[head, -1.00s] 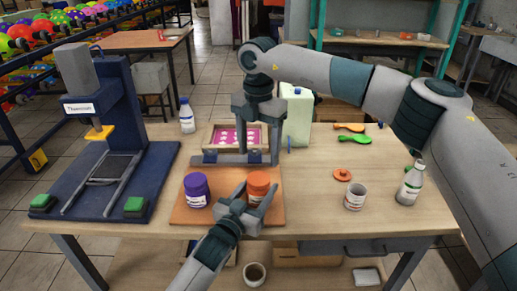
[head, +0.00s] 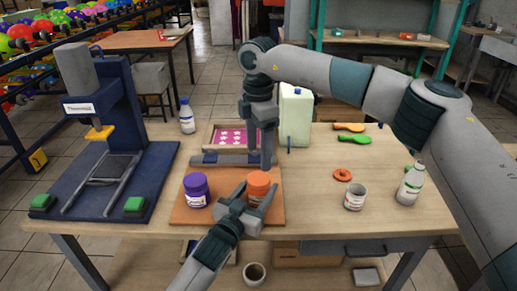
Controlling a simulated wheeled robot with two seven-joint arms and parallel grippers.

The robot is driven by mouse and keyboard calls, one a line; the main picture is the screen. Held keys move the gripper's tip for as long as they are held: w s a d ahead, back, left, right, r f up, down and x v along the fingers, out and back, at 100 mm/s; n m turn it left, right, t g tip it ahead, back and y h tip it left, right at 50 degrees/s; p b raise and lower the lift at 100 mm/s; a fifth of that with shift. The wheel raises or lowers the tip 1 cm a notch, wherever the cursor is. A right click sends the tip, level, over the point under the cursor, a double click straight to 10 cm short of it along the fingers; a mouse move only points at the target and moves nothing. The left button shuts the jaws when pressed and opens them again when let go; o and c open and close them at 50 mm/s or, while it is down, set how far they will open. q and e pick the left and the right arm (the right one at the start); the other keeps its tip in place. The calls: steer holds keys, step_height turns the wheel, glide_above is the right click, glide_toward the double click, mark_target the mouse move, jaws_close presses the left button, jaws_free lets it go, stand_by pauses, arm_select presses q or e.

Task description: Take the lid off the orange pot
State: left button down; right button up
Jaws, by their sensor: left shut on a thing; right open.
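The orange pot (head: 258,191) stands upright on a brown board beside a purple pot (head: 197,190). Its orange top appears to be in place. My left gripper (head: 251,204) reaches in from below and is shut on the pot, with its fingers around the pot's lower part and hiding some of it. My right gripper (head: 260,158) hangs down from above, open, just behind and above the orange top. I cannot tell from this angle whether its fingers touch the top.
A pink printing frame (head: 212,138) is behind the pots. A blue press (head: 70,195) stands at left. Bare table lies between board and cup.

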mark_target(259, 178)
steer(key=shift+f, duration=0.15)
steer(key=shift+f, duration=3.85)
